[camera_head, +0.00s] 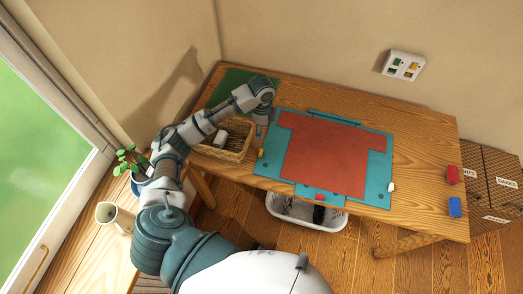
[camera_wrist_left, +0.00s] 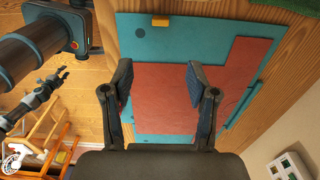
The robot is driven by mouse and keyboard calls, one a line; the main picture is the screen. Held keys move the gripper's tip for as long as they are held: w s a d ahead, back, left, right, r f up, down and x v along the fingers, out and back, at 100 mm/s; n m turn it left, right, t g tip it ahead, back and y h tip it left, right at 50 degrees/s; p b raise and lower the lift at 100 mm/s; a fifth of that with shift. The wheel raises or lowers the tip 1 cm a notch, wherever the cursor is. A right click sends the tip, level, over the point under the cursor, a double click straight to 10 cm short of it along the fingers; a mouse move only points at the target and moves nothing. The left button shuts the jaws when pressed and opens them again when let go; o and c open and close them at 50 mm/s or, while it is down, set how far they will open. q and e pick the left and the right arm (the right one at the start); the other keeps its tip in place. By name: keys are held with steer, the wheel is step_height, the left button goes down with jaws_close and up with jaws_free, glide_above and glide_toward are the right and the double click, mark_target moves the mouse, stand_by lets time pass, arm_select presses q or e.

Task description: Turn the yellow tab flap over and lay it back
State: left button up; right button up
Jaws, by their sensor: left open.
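The yellow tab (camera_head: 261,153) sits at the left edge of the teal piece (camera_head: 270,163), which lies flat on the table. In the left wrist view the yellow tab (camera_wrist_left: 160,20) is at the top edge of the teal piece (camera_wrist_left: 185,40), near a dark round spot. A red sheet (camera_head: 325,155) lies on the teal. My left gripper (camera_head: 259,134) is above the mat's left side, close to the yellow tab, open and empty. Its spread fingers (camera_wrist_left: 160,88) show over the red sheet.
A wicker basket (camera_head: 238,140) stands left of the mat. Red (camera_head: 452,175) and blue (camera_head: 455,207) blocks are at the table's right end. A white tab (camera_head: 391,187) and a red tab (camera_head: 318,197) are at other mat edges. A white bin (camera_head: 300,214) is below the table.

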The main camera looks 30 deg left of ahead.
mark_target(261, 151)
arm_select(q)
steer(key=f, duration=1.6)
steer(key=shift+a+f+b, duration=0.25)
steer(key=shift+f+b, duration=0.05)
steer(key=shift+f, duration=0.05)
jaws_close()
